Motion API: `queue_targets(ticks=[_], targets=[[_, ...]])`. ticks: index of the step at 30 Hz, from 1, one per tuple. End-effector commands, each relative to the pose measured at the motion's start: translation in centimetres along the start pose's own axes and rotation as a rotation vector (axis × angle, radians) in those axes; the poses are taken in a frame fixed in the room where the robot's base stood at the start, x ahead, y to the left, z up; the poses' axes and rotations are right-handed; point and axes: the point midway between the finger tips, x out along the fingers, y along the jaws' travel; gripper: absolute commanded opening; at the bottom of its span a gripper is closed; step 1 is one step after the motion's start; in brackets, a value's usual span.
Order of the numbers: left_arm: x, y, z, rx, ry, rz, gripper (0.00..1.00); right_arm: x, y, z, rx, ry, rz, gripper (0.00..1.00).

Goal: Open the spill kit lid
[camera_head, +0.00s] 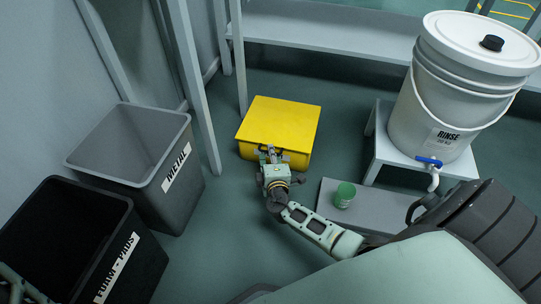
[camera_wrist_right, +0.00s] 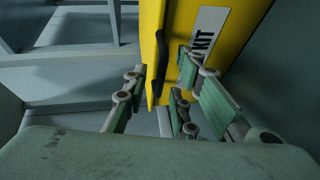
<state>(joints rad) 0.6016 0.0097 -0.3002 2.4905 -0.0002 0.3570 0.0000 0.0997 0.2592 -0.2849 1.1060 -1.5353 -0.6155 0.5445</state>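The spill kit is a yellow box (camera_head: 280,122) on the floor in the middle of the head view, its lid down. In the right wrist view its yellow front (camera_wrist_right: 205,15) carries a white label reading "KIT" (camera_wrist_right: 207,32) and a dark handle (camera_wrist_right: 162,62). My right gripper (camera_head: 268,155) is at the front of the box. In the wrist view its fingers (camera_wrist_right: 160,80) are apart, with the handle between them; I cannot tell whether they touch it. A small part of my left arm shows at the bottom left corner; its finger state is unclear.
A grey METAL bin (camera_head: 128,140) and a black FOAM-PADS bin (camera_head: 70,235) stand at left. At right are a white RINSE bucket (camera_head: 440,110) on a stand (camera_head: 385,150) and a green cup (camera_head: 345,192) on a low step (camera_head: 375,212). A bench (camera_head: 330,28) is behind the box.

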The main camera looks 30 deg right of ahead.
Motion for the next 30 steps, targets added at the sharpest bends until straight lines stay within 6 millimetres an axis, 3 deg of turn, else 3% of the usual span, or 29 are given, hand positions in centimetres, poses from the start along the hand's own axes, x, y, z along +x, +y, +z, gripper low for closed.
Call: queue_targets(ticks=[8, 30], targets=[[0.0, 0.02, 0.01, 0.0, 0.0, 0.0, 0.4, -0.03, -0.01, 0.01, 0.0, 0.0, 0.0, 0.0], [0.37, -0.24, 0.41, -0.002, -0.007, -0.006, 0.4, -0.18, 0.65, -0.05, 0.008, -0.001, -0.012, 0.0]])
